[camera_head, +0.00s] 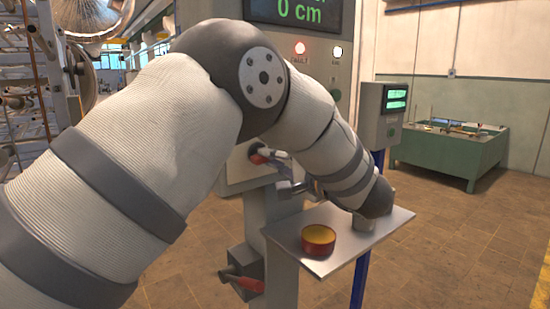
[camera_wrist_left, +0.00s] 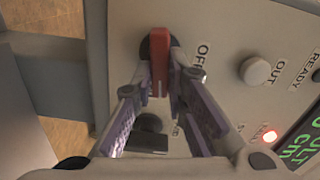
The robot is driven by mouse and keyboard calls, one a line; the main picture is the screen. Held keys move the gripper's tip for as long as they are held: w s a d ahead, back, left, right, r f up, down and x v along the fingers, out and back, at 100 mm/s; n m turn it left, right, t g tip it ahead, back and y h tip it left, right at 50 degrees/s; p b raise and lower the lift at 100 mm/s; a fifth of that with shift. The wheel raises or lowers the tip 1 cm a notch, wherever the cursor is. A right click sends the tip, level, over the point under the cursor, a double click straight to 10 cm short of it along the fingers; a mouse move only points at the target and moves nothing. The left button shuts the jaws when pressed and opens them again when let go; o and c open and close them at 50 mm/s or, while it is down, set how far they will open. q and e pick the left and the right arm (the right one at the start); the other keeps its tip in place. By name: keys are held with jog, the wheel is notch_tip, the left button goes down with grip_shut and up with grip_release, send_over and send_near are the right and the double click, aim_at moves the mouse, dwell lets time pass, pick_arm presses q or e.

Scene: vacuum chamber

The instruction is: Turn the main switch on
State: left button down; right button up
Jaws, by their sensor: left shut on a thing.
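The main switch, a red handle (camera_wrist_left: 159,65) on a dark round base, is on the grey control panel (camera_wrist_left: 228,30) in the left wrist view. The word OFF is printed just right of it. My left gripper (camera_wrist_left: 161,72) has its fingers on both sides of the red handle and is shut on it. In the head view the red handle (camera_head: 258,158) shows small at the panel, with my left gripper (camera_head: 268,158) at it, partly hidden by my arm. My right gripper is not in view.
A shelf (camera_head: 345,262) holds a red round tin (camera_head: 318,240). Below is a box with another red handle (camera_head: 248,284). A green bench (camera_head: 440,152) stands behind.

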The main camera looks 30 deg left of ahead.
pick_arm(q)
jog(key=shift+f+m, duration=0.1)
jog(key=shift+m, duration=1)
jog(key=c, duration=1.6)
grip_release()
jog(key=v, duration=1.2)
